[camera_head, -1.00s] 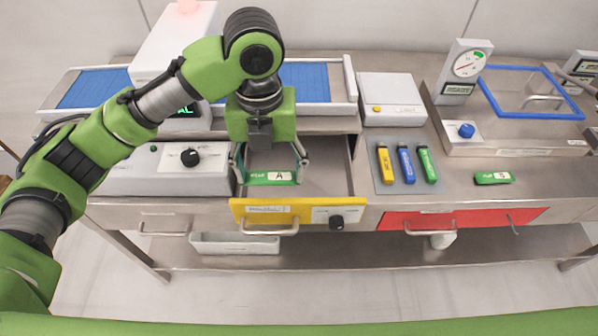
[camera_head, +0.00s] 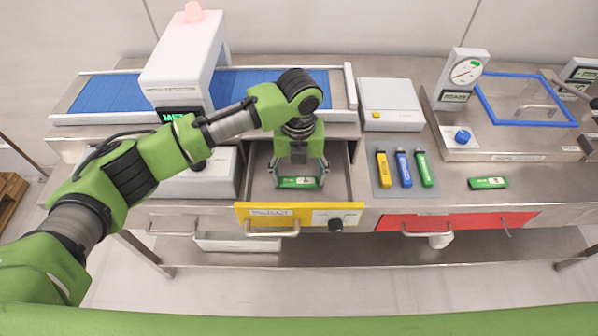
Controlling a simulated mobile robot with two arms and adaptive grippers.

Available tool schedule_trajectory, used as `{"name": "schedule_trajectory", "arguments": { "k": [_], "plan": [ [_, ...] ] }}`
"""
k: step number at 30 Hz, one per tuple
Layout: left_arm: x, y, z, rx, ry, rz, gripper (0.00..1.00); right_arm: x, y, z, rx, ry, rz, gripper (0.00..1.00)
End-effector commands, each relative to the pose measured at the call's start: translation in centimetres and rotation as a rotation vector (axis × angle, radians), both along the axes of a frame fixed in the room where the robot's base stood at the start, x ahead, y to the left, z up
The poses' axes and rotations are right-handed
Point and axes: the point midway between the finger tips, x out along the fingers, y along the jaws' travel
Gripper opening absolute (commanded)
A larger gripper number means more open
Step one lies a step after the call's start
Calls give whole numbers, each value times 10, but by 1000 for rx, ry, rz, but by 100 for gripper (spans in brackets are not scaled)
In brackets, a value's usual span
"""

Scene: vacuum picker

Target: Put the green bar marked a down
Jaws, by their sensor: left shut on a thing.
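My left gripper (camera_head: 298,178) is shut on the green bar marked A (camera_head: 297,183), one finger at each end of it. The bar lies level in the grip, its white label facing up. Gripper and bar are inside the outline of the open drawer (camera_head: 256,185) with the yellow front (camera_head: 270,213). I cannot tell whether the bar touches the drawer floor. My right gripper is not in view.
Another green bar (camera_head: 488,183) lies on the steel bench at right. A grey mat (camera_head: 393,185) holds yellow, blue and green bars. A blue conveyor (camera_head: 105,93) with a white arch (camera_head: 180,65) stands behind. A red drawer front (camera_head: 470,222) is at right.

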Motion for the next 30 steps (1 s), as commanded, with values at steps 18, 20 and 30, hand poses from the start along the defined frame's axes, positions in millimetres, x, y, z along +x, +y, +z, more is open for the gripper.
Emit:
{"name": "schedule_trajectory", "arguments": {
  "k": [18,20,30],
  "plan": [
    [0,0,-3,-1,-1,0,83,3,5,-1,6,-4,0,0],
    [0,0,-3,-1,-1,0,83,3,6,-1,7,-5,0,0],
    [2,-1,36,-4,-7,-2,83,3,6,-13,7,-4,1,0]
  ]
}}
